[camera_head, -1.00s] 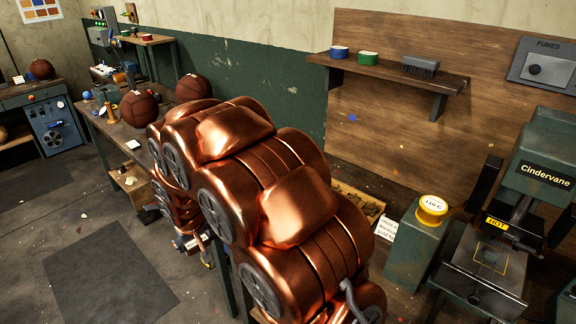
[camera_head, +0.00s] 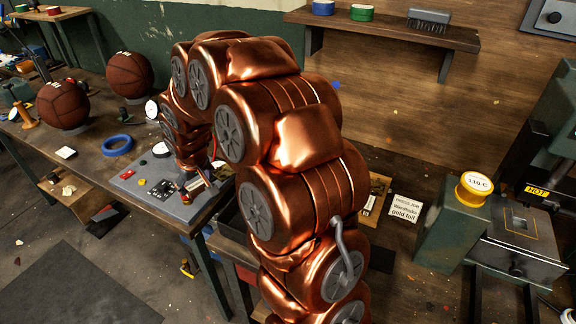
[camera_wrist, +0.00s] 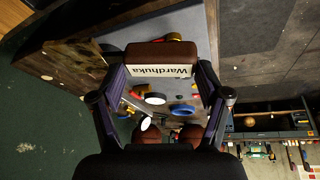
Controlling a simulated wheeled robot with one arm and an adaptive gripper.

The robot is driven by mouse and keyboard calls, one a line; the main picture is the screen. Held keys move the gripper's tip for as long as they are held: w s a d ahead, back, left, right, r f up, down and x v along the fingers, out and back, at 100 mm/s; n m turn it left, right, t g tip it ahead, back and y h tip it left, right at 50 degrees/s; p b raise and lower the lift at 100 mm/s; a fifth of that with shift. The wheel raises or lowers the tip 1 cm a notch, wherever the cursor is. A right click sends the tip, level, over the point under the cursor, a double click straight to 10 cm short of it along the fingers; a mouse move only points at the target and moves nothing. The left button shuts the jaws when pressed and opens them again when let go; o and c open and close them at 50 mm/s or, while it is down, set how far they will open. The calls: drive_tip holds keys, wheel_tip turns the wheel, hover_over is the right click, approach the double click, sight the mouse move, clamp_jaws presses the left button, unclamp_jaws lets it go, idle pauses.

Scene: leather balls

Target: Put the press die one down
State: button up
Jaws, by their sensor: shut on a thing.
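The press die one (camera_wrist: 158,57), a brown block with a cream face lettered "Wardhuka", sits between the fingertips of my gripper (camera_wrist: 160,74) in the wrist view. The gripper is shut on it. In the head view my gripper (camera_head: 197,186) is low over a grey mat (camera_head: 128,178) at the bench's near right end. The die is small and partly hidden there, and I cannot tell whether it touches the mat.
A hot press (camera_head: 520,235) stands at right, beside a yellow 110 C spool (camera_head: 474,187). A sign (camera_head: 405,210) reads "gold foil".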

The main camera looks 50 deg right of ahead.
drive_tip(key=s+d+f+m+b, duration=0.1)
drive_tip(key=s+d+b, duration=0.3)
drive_tip(key=s+d, duration=0.7)
drive_tip(key=s+d+f+b, duration=0.1)
drive_tip(key=s+d+b, duration=0.3)
drive_tip(key=d, duration=1.4)
drive_tip(key=shift+h, duration=0.3)
drive_tip(key=shift+w+d+f+p, duration=0.75)
drive_tip(key=shift+w+p, duration=0.5)
drive_tip(key=shift+w, duration=1.25)
drive_tip(key=shift+w+d+f+p, duration=0.45)
drive_tip(key=shift+w+f+p, duration=0.65)
drive_tip(key=shift+w, duration=1.45)
drive_tip(key=shift+w+d+f+p, duration=0.65)
drive_tip(key=shift+w+p, duration=0.8)
drive_tip(key=shift+w, duration=1.05)
drive_tip(key=shift+f, duration=0.1)
drive_tip(key=shift+f+b, duration=0.35)
drive_tip(key=shift+b, duration=0.1)
drive_tip(key=shift+f+b, duration=0.3)
